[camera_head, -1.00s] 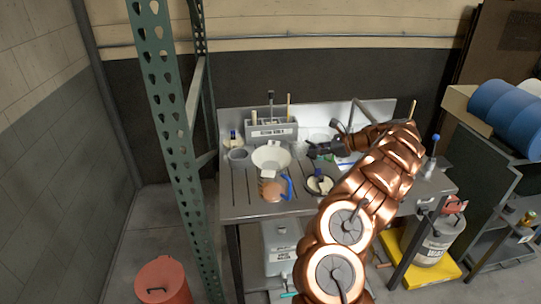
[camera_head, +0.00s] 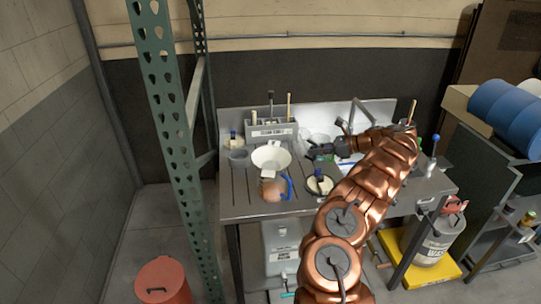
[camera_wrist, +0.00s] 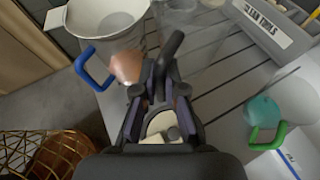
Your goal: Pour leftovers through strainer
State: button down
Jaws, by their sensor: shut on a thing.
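My gripper (camera_wrist: 158,88) is shut on a dark handle (camera_wrist: 172,45). A clear vessel (camera_wrist: 182,12) seems to belong to this handle, but its edges are hard to make out. A white conical strainer (camera_head: 271,157) stands on the left half of the bench; it also shows at the top left of the wrist view (camera_wrist: 100,15). A copper-coloured cup (camera_head: 272,190) with a blue handle stands in front of it. A teal-filled cup (camera_wrist: 262,111) with a green handle is at the right of the wrist view. In the head view my gripper (camera_head: 314,149) points left, right of the strainer.
A grey tool box (camera_head: 271,129) stands at the back of the slatted bench (camera_head: 235,208). A green post (camera_head: 178,130) stands at left.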

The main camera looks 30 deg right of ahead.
aim_at(304, 141)
jog(key=shift+r, duration=2.45)
